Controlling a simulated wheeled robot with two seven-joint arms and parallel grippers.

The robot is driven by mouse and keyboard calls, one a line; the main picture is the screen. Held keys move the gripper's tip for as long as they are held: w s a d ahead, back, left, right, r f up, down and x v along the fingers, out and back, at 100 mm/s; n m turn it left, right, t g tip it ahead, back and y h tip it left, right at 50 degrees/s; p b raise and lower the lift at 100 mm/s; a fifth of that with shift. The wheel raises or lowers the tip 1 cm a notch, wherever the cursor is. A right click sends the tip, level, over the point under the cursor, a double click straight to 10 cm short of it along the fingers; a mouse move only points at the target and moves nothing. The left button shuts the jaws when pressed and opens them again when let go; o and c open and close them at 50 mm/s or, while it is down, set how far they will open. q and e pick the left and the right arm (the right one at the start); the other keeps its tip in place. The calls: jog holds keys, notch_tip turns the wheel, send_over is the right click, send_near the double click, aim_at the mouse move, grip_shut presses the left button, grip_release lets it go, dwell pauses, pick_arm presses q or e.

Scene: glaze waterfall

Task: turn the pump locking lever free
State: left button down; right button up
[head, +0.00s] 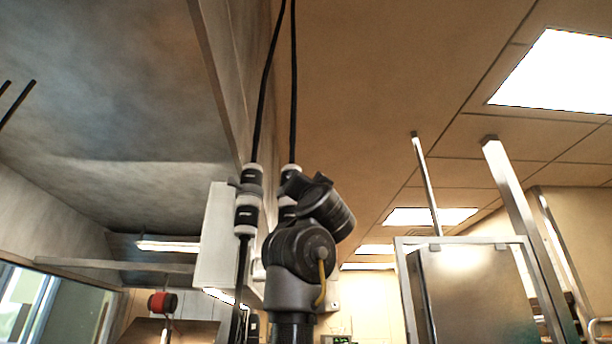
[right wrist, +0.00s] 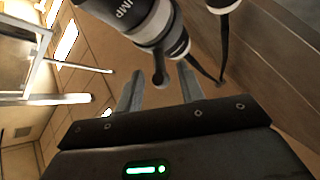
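In the right wrist view a dark cylindrical coupling with a white band and lettering ending in "MP" (right wrist: 140,18) fills the top. A short dark locking lever (right wrist: 158,72) with a rounded end sticks out from it. My right gripper (right wrist: 160,70) is open, with one grey finger on each side of the lever; gaps show on both sides. In the head view my right wrist (head: 305,235) is in front of the right hanging coupling (head: 290,173) and hides much of it. The lever and the right fingers are hidden there. My left gripper is not in view.
A second coupling (head: 246,215) hangs close on the left, on its own black cable (head: 266,75). A white box (head: 214,240) is behind them. A large hood (head: 110,90) overhangs the left, and a metal-framed cabinet (head: 475,295) stands at right. Open air lies between wrist and cabinet.

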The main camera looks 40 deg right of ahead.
jog(key=shift+w+d+r, duration=0.2)
jog(key=shift+w+r, duration=0.2)
jog(key=shift+r, duration=0.05)
grip_shut()
